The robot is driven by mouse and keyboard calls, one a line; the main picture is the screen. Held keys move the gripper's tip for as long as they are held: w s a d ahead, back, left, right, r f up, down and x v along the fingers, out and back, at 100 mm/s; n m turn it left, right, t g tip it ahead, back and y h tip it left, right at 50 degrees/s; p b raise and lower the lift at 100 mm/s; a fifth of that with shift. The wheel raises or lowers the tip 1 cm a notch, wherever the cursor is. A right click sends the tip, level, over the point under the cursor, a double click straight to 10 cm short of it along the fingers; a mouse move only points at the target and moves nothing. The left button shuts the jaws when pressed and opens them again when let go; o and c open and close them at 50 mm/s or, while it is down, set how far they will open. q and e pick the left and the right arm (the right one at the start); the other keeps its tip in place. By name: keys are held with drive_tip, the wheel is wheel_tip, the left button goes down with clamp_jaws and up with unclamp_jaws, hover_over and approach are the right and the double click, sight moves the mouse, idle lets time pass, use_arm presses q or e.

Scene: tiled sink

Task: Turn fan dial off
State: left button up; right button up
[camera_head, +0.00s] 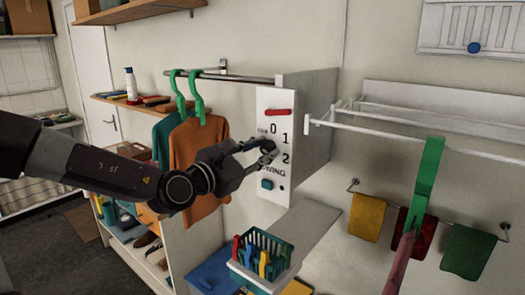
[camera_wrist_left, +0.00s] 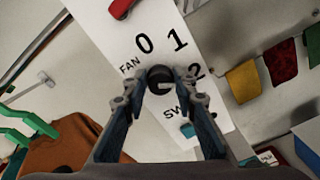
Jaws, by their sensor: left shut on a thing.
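The white control panel (camera_head: 275,110) is on the front of a wall-mounted box and carries the marks 0, 1 and 2; the wrist view also shows the word FAN. The black fan dial (camera_wrist_left: 160,76) sits between the fingertips of my left gripper (camera_wrist_left: 160,88). The gripper is shut on the dial, one finger on either side. In the head view my left gripper (camera_head: 262,152) reaches the panel from the left and mostly covers the dial. A small pale mark shows on the dial, but I cannot tell which number it points to. My right gripper is not in view.
A red handle (camera_head: 278,112) and a teal button (camera_head: 267,184) are on the panel. Orange clothing (camera_head: 197,155) on a green hanger is close to my left arm. A basket of pegs (camera_head: 262,262) stands below. A white rack (camera_head: 400,125) juts out at right.

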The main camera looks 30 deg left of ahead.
use_arm(q)
drive_tip(key=shift+f+n+b, duration=0.15)
drive_tip(key=shift+n+b, duration=0.85)
drive_tip(key=shift+b, duration=0.05)
drive_tip(key=shift+n+b, duration=0.65)
drive_tip(key=shift+n, duration=0.15)
drive_tip(key=n+b, duration=0.1)
drive_tip(key=n, duration=0.1)
drive_tip(key=shift+a+n, duration=0.1)
drive_tip(key=shift+n, duration=0.3)
drive_tip(key=n, duration=0.2)
drive_tip(key=shift+n+b, duration=0.3)
drive_tip(key=shift+n, duration=0.1)
drive_tip(key=n, duration=0.4)
drive_tip(key=n+p, duration=0.1)
drive_tip(key=n, duration=0.4)
drive_tip(key=shift+a, duration=0.1)
drive_tip(key=n+p, duration=0.1)
drive_tip(key=n, duration=0.1)
drive_tip(key=shift+n, duration=1.8)
